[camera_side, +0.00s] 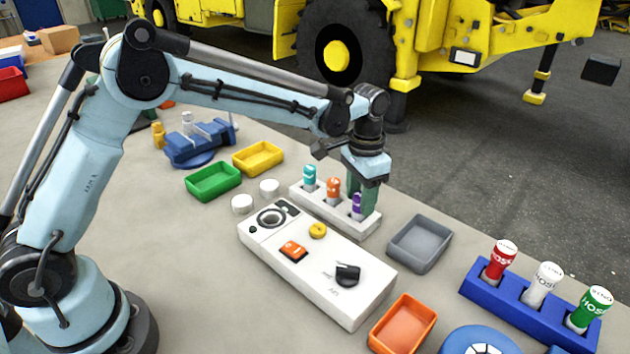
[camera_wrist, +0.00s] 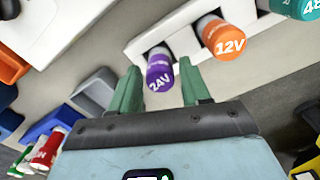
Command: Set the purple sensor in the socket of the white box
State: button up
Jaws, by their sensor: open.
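The purple sensor (camera_side: 357,205), marked 24V, stands in the end slot of a white rack (camera_side: 317,205); it also shows in the wrist view (camera_wrist: 159,74). My gripper (camera_side: 362,200) is over that end of the rack. In the wrist view its two green fingers (camera_wrist: 157,92) are open, one on each side of the purple sensor's top, with gaps visible. The white box (camera_side: 330,285) lies in front of the rack. It carries a round dark-ringed socket (camera_side: 271,218), an orange switch (camera_side: 293,251), a yellow button (camera_side: 317,230) and a black knob (camera_side: 347,274).
An orange 12V sensor (camera_side: 334,188) and a teal sensor (camera_side: 309,177) stand in the same rack. A grey tray (camera_side: 420,243), an orange tray (camera_side: 403,325) and a blue rack (camera_side: 525,312) with red, white and green cylinders lie to the right. Green (camera_side: 213,181) and yellow trays lie behind left.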

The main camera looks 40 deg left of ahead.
aim_at(360, 195)
jog(key=c, duration=0.8)
jog(key=shift+r, duration=3.25)
jog(key=shift+c, duration=0.2)
jog(key=shift+s+a+r, duration=0.15)
jog(key=shift+a, duration=0.05)
jog(key=s+a+r, duration=0.3)
jog(key=s+a, duration=0.7)
jog(key=s, duration=0.3)
jog(key=shift+s+a+f, duration=0.15)
jog(key=shift+s+f, duration=0.05)
jog(key=shift+f, duration=0.95)
jog(key=shift+s+a+f, duration=0.15)
jog(key=shift+f, duration=1)
